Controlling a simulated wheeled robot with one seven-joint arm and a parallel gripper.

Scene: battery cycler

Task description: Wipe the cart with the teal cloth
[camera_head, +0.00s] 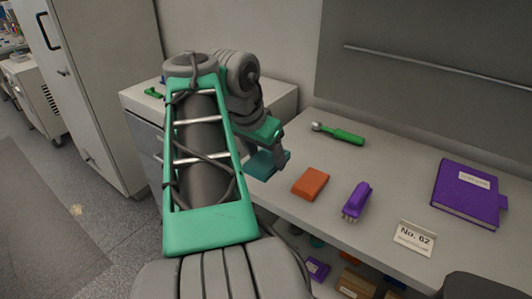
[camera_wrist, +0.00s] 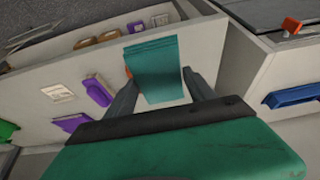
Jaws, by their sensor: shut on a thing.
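My gripper (camera_head: 268,148) is shut on the teal cloth (camera_head: 262,165), holding it above the left end of the pale workbench (camera_head: 290,205). In the wrist view, the folded cloth (camera_wrist: 155,70) sits between the two fingers of my gripper (camera_wrist: 160,88). A low pale unit (camera_head: 138,98) with a light top stands left of the bench, partly hidden behind my arm; I cannot tell if it is the cart. The wrist view shows a pale box-like unit (camera_wrist: 240,70) at the right with a blue item (camera_wrist: 292,96) on its side.
An orange block (camera_head: 310,183), a purple brush (camera_head: 356,200), a green-handled tool (camera_head: 338,133), a purple book (camera_head: 467,193) and a "No. 62" sign (camera_head: 415,237) are on the bench. Boxes (camera_head: 355,284) lie below it. A tall cabinet (camera_head: 95,90) stands left; floor (camera_head: 65,235) is open there.

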